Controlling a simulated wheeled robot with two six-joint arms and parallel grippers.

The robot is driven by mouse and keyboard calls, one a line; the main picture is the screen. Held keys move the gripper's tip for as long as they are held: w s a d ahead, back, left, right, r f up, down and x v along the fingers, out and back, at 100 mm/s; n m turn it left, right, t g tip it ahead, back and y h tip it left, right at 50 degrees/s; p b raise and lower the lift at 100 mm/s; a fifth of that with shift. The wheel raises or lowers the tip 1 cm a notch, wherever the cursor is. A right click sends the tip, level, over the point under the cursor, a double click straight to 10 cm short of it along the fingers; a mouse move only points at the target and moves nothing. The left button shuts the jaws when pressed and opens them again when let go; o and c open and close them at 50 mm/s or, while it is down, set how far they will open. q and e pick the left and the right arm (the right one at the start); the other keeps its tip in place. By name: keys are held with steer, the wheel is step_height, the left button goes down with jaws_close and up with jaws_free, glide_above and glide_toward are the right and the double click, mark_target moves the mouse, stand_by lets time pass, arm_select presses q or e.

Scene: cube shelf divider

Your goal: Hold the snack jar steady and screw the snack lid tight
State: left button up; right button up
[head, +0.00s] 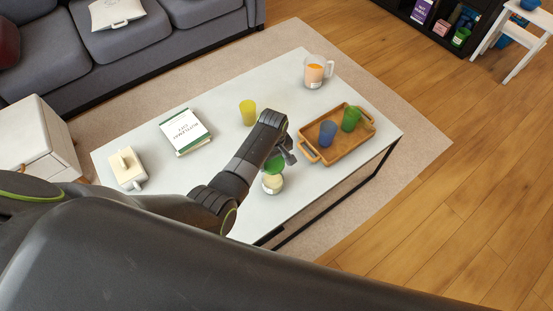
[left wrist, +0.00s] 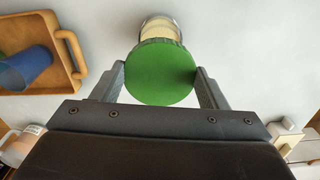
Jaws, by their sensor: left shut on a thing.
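The snack jar (head: 272,185) is a small, clear jar with pale contents, standing on the white table just below my left gripper (head: 283,156). The left gripper is shut on the green snack lid (head: 274,165). In the left wrist view the round lid (left wrist: 160,72) sits between the two fingers, and part of the jar (left wrist: 161,29) shows beyond it. The lid overlaps the jar's top in both views; I cannot tell whether they touch. My right gripper is in neither view, and no gripper is seen holding the jar.
A wooden tray (head: 322,155) with a blue cup (head: 327,133) and a green cup (head: 350,119) lies right of the jar. A yellow cup (head: 248,112), a book (head: 185,132), a glass mug (head: 316,72) and a cream lidded container (head: 126,169) also stand on the table.

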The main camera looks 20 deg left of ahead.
mark_target(273, 181)
arm_select(q)
steer(key=shift+r+p, duration=0.15)
steer(key=shift+p, duration=0.35)
step_height(273, 181, down, 6)
steer(key=b, duration=0.4)
steer(key=shift+r, duration=0.1)
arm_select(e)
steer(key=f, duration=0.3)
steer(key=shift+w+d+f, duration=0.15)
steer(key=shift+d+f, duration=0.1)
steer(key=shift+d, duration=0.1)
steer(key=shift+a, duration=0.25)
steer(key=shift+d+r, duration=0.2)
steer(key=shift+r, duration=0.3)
arm_select(q)
steer(key=shift+f+b, duration=0.8)
steer(key=shift+f, duration=0.65)
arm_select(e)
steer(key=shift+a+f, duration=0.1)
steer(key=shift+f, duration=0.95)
arm_select(q)
steer(key=o, duration=1)
